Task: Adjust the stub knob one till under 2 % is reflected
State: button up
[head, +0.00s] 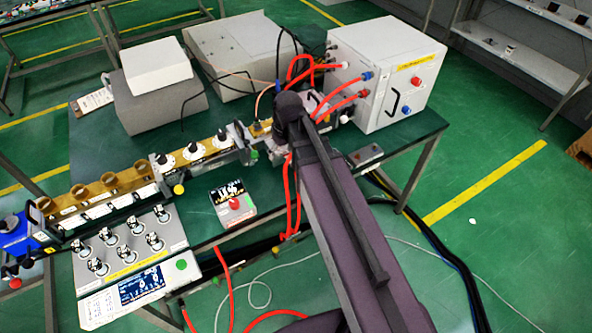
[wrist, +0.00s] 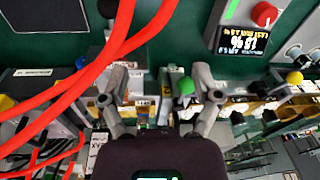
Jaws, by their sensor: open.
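Three stub knobs (head: 193,152) with white dials stand in a row on the brass tuner section; I cannot tell which is number one. My gripper (wrist: 160,88) is open and holds nothing. A green knob (wrist: 185,87) shows near its right finger; whether they touch is unclear. In the head view the arm's end covers the waveguide right of the stubs, and the fingers are hard to make out. The small meter box (head: 232,200) has a red knob; its display (wrist: 240,38) in the wrist view seems to read 1.8 %, but the text is small.
Red hoses (head: 300,70) run from the white generator cabinet (head: 385,75) and cross close by my gripper. A control panel (head: 130,255) with several knobs stands at the front left. Grey boxes (head: 235,50) and black cables occupy the back.

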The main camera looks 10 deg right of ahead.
jog(key=s+d+f+m+b, duration=0.2)
jog(key=s+d+m, duration=0.1)
jog(key=s, duration=0.2)
jog(key=shift+f+h, duration=0.2)
jog(key=shift+h, duration=0.2)
jog(key=shift+d, duration=0.1)
jog(key=s+d+m, duration=0.2)
jog(key=s, duration=0.1)
jog(key=shift+s+d+g+h, duration=0.15)
jog(key=shift+s+g+h, duration=0.15)
